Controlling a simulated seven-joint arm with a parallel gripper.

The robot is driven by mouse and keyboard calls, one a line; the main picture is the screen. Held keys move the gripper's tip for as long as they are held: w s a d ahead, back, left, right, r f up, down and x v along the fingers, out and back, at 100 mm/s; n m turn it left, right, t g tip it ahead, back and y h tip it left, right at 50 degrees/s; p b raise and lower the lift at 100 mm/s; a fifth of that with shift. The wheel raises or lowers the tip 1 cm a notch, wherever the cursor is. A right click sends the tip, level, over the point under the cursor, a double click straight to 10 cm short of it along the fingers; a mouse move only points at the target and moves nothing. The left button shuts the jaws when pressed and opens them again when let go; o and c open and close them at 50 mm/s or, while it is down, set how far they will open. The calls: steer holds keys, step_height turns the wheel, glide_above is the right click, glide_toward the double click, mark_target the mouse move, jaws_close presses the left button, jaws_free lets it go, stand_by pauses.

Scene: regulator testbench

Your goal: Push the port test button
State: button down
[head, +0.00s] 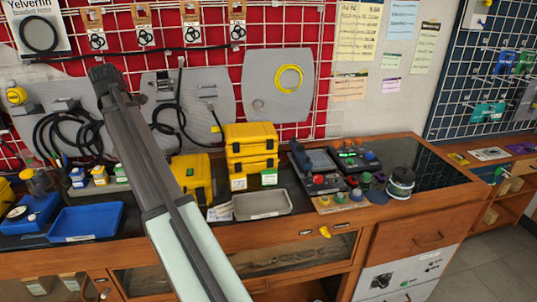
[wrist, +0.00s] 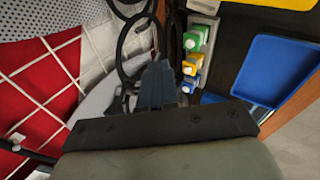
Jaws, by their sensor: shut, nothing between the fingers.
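On the right of the bench in the head view stand dark control units (head: 318,170) and (head: 355,160) with red, green and blue knobs or buttons. A tan button panel (head: 338,203) with coloured buttons sits at their front. Labels are too small to read, so I cannot tell which is the port test button. My arm crosses the left middle of the head view, well left of these units. In the wrist view my gripper (wrist: 157,82) is shut and empty, its dark fingers together near hoses and small bottles. The control units are not in the wrist view.
Yellow cases (head: 250,150) and a grey tray (head: 263,204) stand between my arm and the control units. A blue tray (head: 86,222) lies at left, also in the wrist view (wrist: 275,70). Dark bench top (head: 425,165) is clear at right.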

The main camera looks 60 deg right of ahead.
steer(key=s+d+r+m+g, duration=0.1)
steer(key=s+d+r+m, duration=0.15)
steer(key=s+d, duration=0.85)
steer(key=s+d+r+m+g, duration=0.15)
steer(key=s+d+m, duration=0.45)
steer(key=d, duration=1)
steer(key=m+t+y, duration=0.2)
steer(key=m+t, duration=0.4)
steer(key=m, duration=0.7)
glide_above(352, 160)
step_height(352, 160, down, 18)
steer(key=shift+s+r, duration=0.15)
steer(key=shift+r, duration=0.05)
steer(key=shift+g, duration=0.25)
steer(key=shift+a+f, duration=0.1)
steer(key=shift+f, duration=0.05)
steer(key=shift+f, duration=4.3)
steer(key=shift+f, duration=0.1)
